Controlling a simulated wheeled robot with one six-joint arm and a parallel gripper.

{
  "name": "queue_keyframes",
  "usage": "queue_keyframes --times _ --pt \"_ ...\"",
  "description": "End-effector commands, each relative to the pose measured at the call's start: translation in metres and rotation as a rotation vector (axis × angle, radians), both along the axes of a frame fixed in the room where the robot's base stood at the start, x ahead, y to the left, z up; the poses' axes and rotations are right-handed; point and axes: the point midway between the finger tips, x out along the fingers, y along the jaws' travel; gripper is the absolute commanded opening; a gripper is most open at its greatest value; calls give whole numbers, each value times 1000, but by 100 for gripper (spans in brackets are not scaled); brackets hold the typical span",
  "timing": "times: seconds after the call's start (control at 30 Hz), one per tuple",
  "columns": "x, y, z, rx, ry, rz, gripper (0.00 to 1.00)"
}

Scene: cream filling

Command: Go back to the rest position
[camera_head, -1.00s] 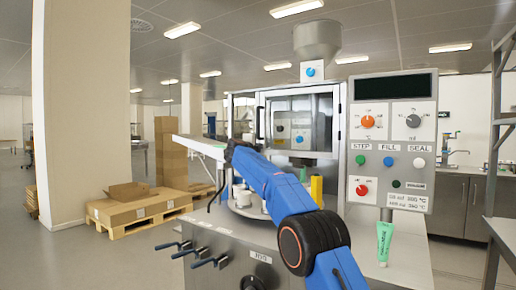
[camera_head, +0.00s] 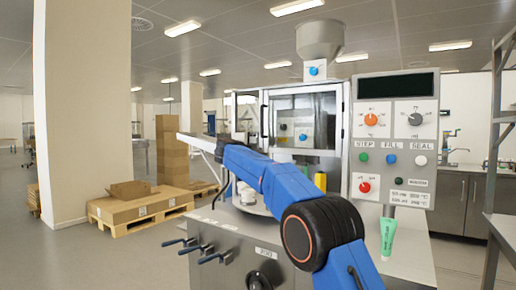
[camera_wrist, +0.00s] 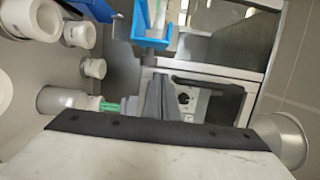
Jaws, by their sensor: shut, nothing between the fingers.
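My blue arm reaches from the lower right across the front of the filling machine (camera_head: 300,118) in the head view. Its far end is in front of the machine's left side, and the fingers are hard to make out there. In the wrist view my gripper (camera_wrist: 160,98) shows as two grey fingers close together, with nothing held between them. A green tube (camera_head: 388,238) stands on the steel worktop below the control panel (camera_head: 392,140), apart from my arm.
White round holders (camera_wrist: 92,68) sit around the turntable. A metal hopper (camera_head: 320,38) tops the machine. Handles (camera_head: 205,250) stick out at the worktop's front left. A pallet with cardboard boxes (camera_head: 135,208) is on the floor at left. Shelving (camera_head: 497,150) stands at far right.

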Motion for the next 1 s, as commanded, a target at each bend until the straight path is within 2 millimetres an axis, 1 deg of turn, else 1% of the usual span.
queue_keyframes --times 0.03,0.2,0.33,0.43,0.53,0.67,0.73,0.83,0.93,1.0 --pt "-8 7 1 -1 0 2 0" --pt "-28 22 0 -1 0 2 0" --pt "-37 28 1 1 -1 1 0" --pt "-41 29 3 -5 -3 4 0" --pt "-47 22 14 -29 -16 23 0" --pt "-61 5 40 -106 -45 79 0" --pt "-73 -4 55 -160 -61 122 0" --pt "-91 -16 70 -244 -74 186 0" --pt "-112 -26 81 -327 -77 251 0" --pt "-129 -32 83 -385 -73 297 0"
